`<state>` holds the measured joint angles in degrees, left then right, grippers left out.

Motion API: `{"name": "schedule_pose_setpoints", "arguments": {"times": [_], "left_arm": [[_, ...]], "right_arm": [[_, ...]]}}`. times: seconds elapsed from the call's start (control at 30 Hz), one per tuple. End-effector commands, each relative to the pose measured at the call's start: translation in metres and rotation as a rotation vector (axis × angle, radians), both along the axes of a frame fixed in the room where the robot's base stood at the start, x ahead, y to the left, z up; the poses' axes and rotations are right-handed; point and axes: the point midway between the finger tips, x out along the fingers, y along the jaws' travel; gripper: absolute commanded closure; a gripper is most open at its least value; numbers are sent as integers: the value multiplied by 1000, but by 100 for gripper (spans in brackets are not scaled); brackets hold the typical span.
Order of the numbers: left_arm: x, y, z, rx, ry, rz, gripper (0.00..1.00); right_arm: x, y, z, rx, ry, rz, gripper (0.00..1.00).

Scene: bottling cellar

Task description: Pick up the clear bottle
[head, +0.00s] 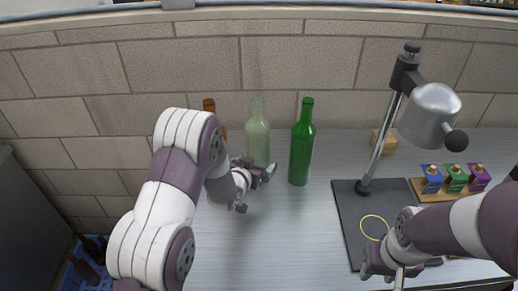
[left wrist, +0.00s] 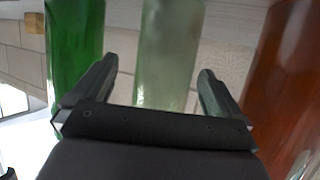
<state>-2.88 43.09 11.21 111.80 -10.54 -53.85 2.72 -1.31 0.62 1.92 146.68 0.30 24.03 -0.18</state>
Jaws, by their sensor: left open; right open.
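The clear bottle (head: 257,136) stands upright on the counter between a brown bottle (head: 210,106) and a green bottle (head: 302,146). My left gripper (head: 258,187) is open just in front of it, low on the bottle. In the left wrist view the clear bottle (left wrist: 169,60) shows between the two open fingers (left wrist: 157,95), with the green bottle (left wrist: 75,45) on the left and the brown bottle (left wrist: 283,85) on the right. I cannot tell whether a finger touches glass. My right gripper (head: 393,283) is open and empty at the counter's front right. My left arm hides most of the brown bottle in the head view.
A metal lamp (head: 428,115) stands on a dark mat (head: 350,215) with a yellow ring (head: 374,228). Small coloured boxes (head: 455,179) sit on a wooden board at the right. A block wall (head: 300,60) closes the back. The counter middle (head: 290,235) is clear.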

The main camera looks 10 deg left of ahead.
Motion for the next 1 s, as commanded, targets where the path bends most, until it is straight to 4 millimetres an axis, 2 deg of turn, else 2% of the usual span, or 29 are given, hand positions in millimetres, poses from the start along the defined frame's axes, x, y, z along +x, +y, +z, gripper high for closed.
{"name": "schedule_pose_setpoints", "arguments": {"times": [0.03, 0.2, 0.43, 0.6, 0.67, 1.0], "left_arm": [[8, 0, -2, 0, 2, 0, 0], [29, -4, -13, 0, 2, 0, 0], [31, -5, -15, 0, 1, 0, 0], [31, -5, -14, 0, 1, 0, 55], [31, -5, -14, 0, 0, 1, 72], [32, -5, -7, -1, -5, 1, 72]], "right_arm": [[0, 0, 7, 0, 0, 0, 57], [0, 0, 9, 0, 0, 0, 57], [0, 0, 9, 0, 0, 0, 57], [0, 0, 9, 0, 0, 0, 57], [0, 0, 9, 0, 0, 0, 57], [0, 0, 7, 0, 0, 0, 57]]}}
